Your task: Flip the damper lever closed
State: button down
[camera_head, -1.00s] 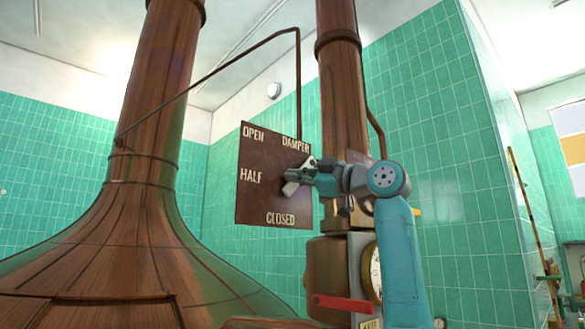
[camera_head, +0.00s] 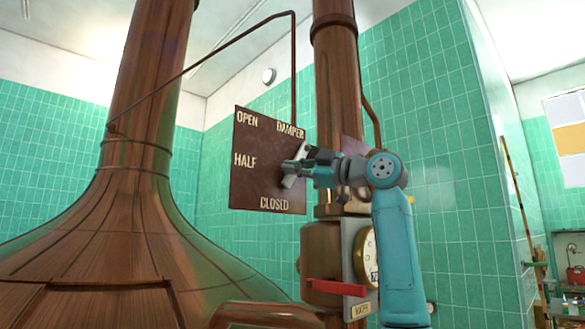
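The damper plate (camera_head: 262,180) is a dark brown square panel with OPEN at top left, DAMPER at top right, HALF at the left and CLOSED at the bottom. My gripper (camera_head: 290,173) is in front of the plate's right side, between the HALF and CLOSED labels in height, with its fingers toward the plate. A small pale grey piece shows around the fingers; I cannot tell whether it is part of the lever or of my gripper. The damper lever is not clearly visible and is probably hidden behind my gripper. The finger opening is too small to judge.
A large copper kettle (camera_head: 105,240) fills the left. A copper pipe (camera_head: 338,90) rises behind my arm. Below it are a red handle (camera_head: 335,287), a round gauge (camera_head: 368,255) and a yellow label (camera_head: 361,309). Green tiled walls stand behind.

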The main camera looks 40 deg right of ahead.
jog(key=shift+w+d+f, duration=0.1)
jog(key=shift+d, duration=0.05)
jog(key=a+r, duration=0.2)
jog(key=a, duration=0.1)
jog(key=shift+a+r, duration=0.15)
jog(key=shift+a, duration=0.15)
send_near(269, 156)
jog(key=v, duration=0.4)
jog(key=shift+r, duration=0.1)
